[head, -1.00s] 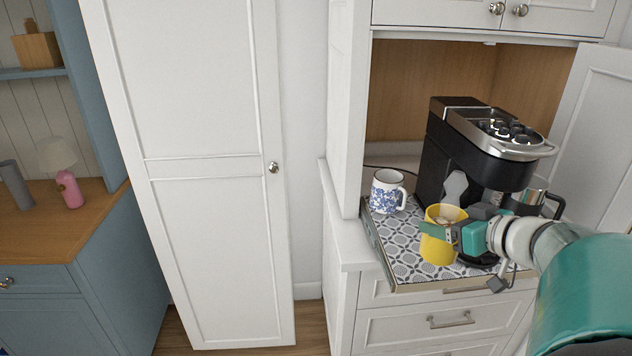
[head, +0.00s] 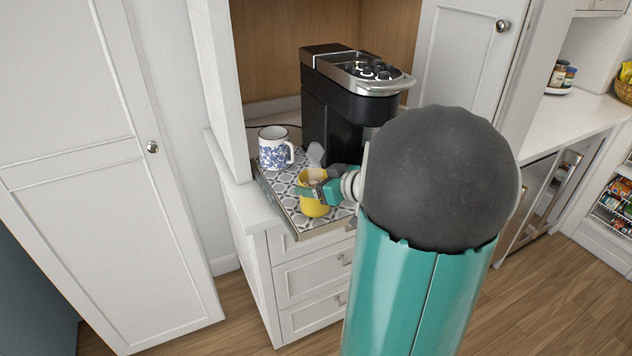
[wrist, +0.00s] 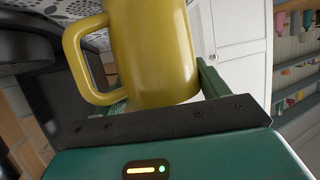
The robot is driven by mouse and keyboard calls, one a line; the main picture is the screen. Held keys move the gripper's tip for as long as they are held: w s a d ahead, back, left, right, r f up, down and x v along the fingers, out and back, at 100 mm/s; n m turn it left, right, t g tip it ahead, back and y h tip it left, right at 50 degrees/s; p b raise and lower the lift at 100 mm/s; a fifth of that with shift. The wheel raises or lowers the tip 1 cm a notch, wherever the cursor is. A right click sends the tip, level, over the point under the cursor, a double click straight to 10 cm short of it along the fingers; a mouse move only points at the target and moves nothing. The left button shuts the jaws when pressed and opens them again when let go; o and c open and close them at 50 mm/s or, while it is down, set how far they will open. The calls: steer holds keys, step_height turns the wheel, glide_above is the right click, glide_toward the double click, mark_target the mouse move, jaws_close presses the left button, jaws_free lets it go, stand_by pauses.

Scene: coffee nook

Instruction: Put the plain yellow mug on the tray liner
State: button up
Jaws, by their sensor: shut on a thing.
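The plain yellow mug (head: 314,207) is in my gripper (head: 318,190), at the front part of the patterned tray liner (head: 283,184). In the wrist view the yellow mug (wrist: 150,50) fills the middle, with its handle to the left and my gripper's fingers around its body. My gripper is shut on it. I cannot tell whether the mug's base touches the liner. The liner is grey and white and lies on a pull-out tray in the cabinet nook. Part of it is hidden behind my arm.
A white mug with blue flowers (head: 274,148) stands on the liner's back left. A black coffee machine (head: 345,105) stands behind the yellow mug. White cabinet sides and doors (head: 470,60) flank the nook. Open wooden floor (head: 245,315) lies in front.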

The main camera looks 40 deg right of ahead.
steer(key=o, duration=1.4)
steer(key=shift+f, duration=0.15)
steer(key=shift+s+r, duration=0.2)
steer(key=shift+r, duration=0.1)
steer(key=v, duration=1.1)
steer(key=w+a+r+m+h, duration=0.2)
steer(key=w+a+r+h, duration=0.3)
steer(key=w+r+h, duration=0.3)
steer(key=s+a+f+g+y, duration=0.2)
steer(key=s+a, duration=0.2)
steer(key=a, duration=0.5)
steer(key=s+a+f+g+y, duration=0.2)
steer(key=s+a+g, duration=0.1)
steer(key=a, duration=0.6)
steer(key=s+a+f+g+y, duration=0.2)
steer(key=s+a, duration=0.4)
steer(key=a, duration=0.3)
steer(key=shift+a+f+n+g+y, duration=0.2)
steer(key=shift+f+n+g+y, duration=0.1)
steer(key=shift+f+n+g, duration=0.25)
